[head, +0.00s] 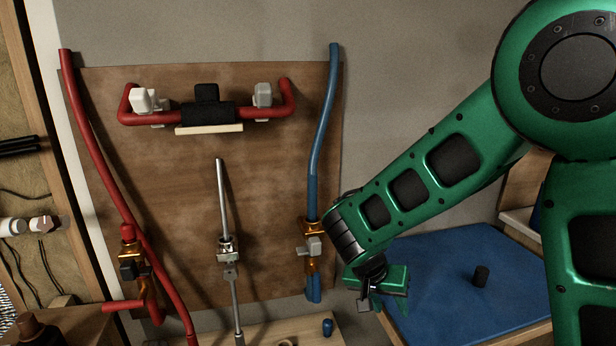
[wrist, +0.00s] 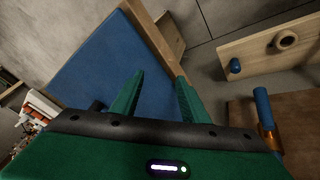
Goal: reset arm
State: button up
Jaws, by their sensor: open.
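My green arm comes in from the right in the head view, bent at the elbow. My gripper (head: 371,300) hangs at its end, just right of the blue pipe's lower end and by the left edge of the blue-topped table. In the wrist view my gripper (wrist: 157,88) shows two green fingers spread apart with nothing between them. The fingers point toward the blue surface (wrist: 88,68) and its wooden edge. They appear to touch nothing.
A wooden wall panel (head: 180,205) carries a red pipe (head: 85,140), a blue pipe (head: 325,120) with a brass valve, and a grey rod (head: 223,200). A wooden board (wrist: 270,55) holds a small blue peg (wrist: 235,65).

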jog(key=s+d+r+n+t+y, duration=0.2)
jog(key=s+d+r+n+y, duration=0.3)
jog(key=s+d+r, duration=0.65)
jog(key=s+d+m+g, duration=0.2)
jog(key=s+d+m, duration=0.1)
jog(key=s+d, duration=0.2)
jog(key=s+d+f+m+g, duration=0.1)
jog(key=s+d, duration=0.4)
jog(key=s, duration=0.5)
jog(key=shift+d+f+m+g, duration=0.3)
jog(key=shift+m+g, duration=0.6)
jog(key=shift+m, duration=0.2)
jog(key=shift+w+f, duration=0.25)
jog(key=shift+w, duration=0.35)
